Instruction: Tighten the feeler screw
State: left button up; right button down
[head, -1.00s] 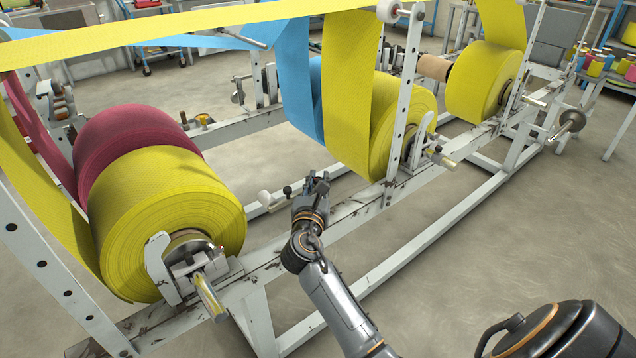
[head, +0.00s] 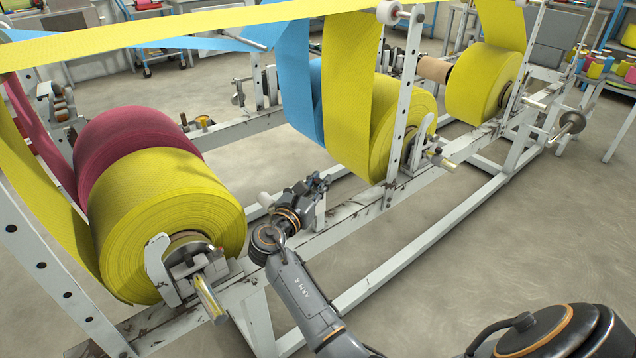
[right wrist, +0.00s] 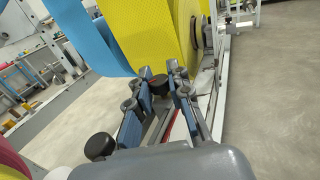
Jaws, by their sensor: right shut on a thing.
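My right gripper (head: 319,183) is at the rail of the white frame, between the two nearer yellow rolls. In the right wrist view its blue-padded fingers (right wrist: 164,76) are closed around a small black knob (right wrist: 160,85), which looks like the feeler screw's head. The fingers partly cover it, and its thread is hidden. In the head view the gripper hides the knob. Another black knob (right wrist: 99,147) shows at the lower left of the right wrist view, apart from the fingertips. My left gripper is in neither view.
A large yellow roll (head: 165,220) stands left of my right gripper, and another yellow roll (head: 405,120) stands behind it to the right. A yellow web (head: 350,90) and a blue web (head: 300,80) hang close by. The frame's rail (head: 345,215) runs beneath. Floor is clear at the right.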

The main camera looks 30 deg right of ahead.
aim_at(318, 181)
jog(key=c, duration=1.2)
grip_release()
notch_tip(318, 181, up, 10)
